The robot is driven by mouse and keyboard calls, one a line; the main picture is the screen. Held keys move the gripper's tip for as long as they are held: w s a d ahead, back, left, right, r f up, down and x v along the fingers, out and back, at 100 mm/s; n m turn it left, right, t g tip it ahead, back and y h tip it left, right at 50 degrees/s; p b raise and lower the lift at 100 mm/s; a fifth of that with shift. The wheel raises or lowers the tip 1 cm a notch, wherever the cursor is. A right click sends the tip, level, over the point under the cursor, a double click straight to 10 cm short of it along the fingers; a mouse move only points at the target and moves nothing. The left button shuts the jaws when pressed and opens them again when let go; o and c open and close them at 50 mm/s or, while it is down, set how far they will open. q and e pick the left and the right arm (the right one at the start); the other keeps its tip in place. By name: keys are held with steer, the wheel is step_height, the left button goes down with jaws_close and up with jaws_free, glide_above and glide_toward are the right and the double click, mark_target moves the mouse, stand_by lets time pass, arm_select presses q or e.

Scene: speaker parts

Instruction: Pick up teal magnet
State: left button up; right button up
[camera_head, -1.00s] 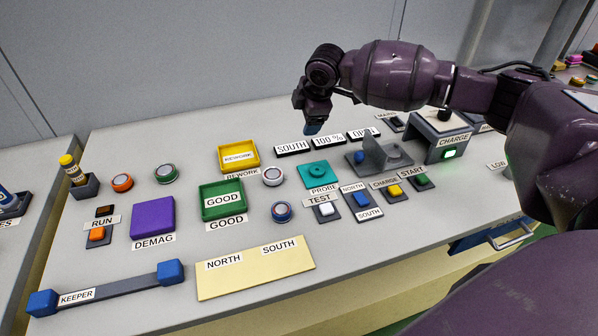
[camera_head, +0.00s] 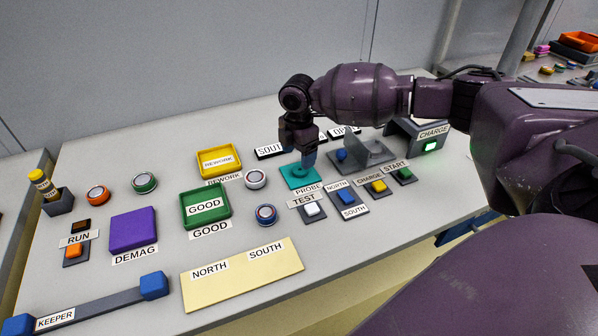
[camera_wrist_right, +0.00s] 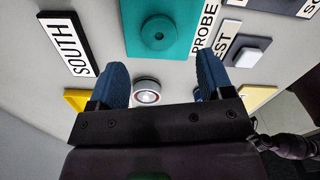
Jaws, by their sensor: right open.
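A round magnet (camera_head: 144,183) with a green-teal rim and silver top lies at the back left of the bench. A teal square plate (camera_head: 284,182) labelled PROBE bears a low teal disc with a dark centre hole; the disc also shows in the right wrist view (camera_wrist_right: 159,33). I cannot tell if that disc is a magnet or part of the plate. My right gripper (camera_head: 309,160) points down over the probe plate's back right, with blue fingers. In the wrist view the open fingers (camera_wrist_right: 160,75) have nothing held between them. My left gripper is out of view.
Other round magnets lie loose: orange (camera_head: 97,194), white (camera_head: 255,179) and blue (camera_head: 265,214). A yellow REWORK tray (camera_head: 232,172), green GOOD tray (camera_head: 224,222) and purple DEMAG pad (camera_head: 133,229) stand around. A grey fixture (camera_head: 371,148) is right of the gripper.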

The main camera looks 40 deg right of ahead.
mark_target(300, 170)
steer(key=f, duration=0.3)
steer(key=f+b, duration=0.1)
steer(key=f, duration=0.1)
steer(key=shift+d, duration=0.3)
steer(key=shift+r, duration=0.1)
steer(key=c, duration=1.1)
